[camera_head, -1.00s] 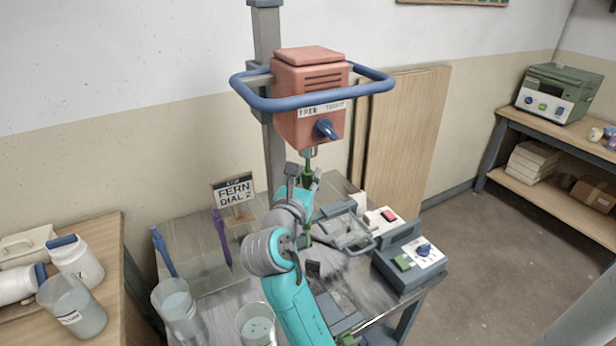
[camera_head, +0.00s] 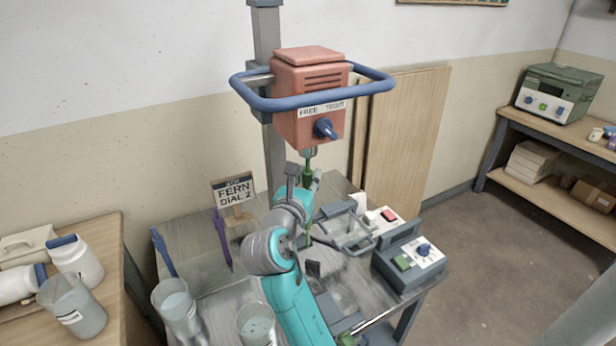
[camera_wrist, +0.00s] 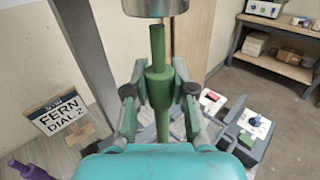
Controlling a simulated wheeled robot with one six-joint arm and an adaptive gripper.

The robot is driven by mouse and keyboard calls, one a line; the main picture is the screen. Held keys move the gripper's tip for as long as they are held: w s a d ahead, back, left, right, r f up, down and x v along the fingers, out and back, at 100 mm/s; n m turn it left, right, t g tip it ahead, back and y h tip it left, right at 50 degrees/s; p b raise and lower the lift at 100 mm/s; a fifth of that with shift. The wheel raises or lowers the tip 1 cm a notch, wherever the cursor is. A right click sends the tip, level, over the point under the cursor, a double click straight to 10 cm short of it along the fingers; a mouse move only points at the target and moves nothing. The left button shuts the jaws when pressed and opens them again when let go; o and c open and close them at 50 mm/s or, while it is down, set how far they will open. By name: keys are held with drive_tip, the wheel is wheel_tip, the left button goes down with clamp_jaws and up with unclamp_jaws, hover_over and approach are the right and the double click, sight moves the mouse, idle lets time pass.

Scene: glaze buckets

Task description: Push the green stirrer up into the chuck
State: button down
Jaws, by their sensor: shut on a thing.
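The green stirrer (camera_wrist: 158,84) stands upright between the fingers of my gripper (camera_wrist: 159,98), which is shut on its thick collar. In the wrist view its thin top end shows just below the metal chuck (camera_wrist: 155,7), with a small gap seen from this angle. In the head view the stirrer (camera_head: 307,172) is roughly in line under the chuck (camera_head: 309,152) of the red mixer head (camera_head: 308,98). My arm hides most of the gripper and the stirrer's lower part there.
A blue guard ring (camera_head: 245,95) surrounds the mixer head. A clamp frame (camera_head: 345,230) and a control box (camera_head: 409,262) stand to the right. The "FERN DIAL 2" sign (camera_head: 233,190), a purple stirrer (camera_head: 222,240), a blue stirrer (camera_head: 163,250) and clear buckets (camera_head: 180,310) are left.

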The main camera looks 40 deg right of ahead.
sight(307, 166)
drive_tip(key=shift+r, duration=1.75)
idle(2.5)
drive_tip(key=c, duration=0.9)
unclamp_jaws()
drive_tip(key=v, duration=1.2)
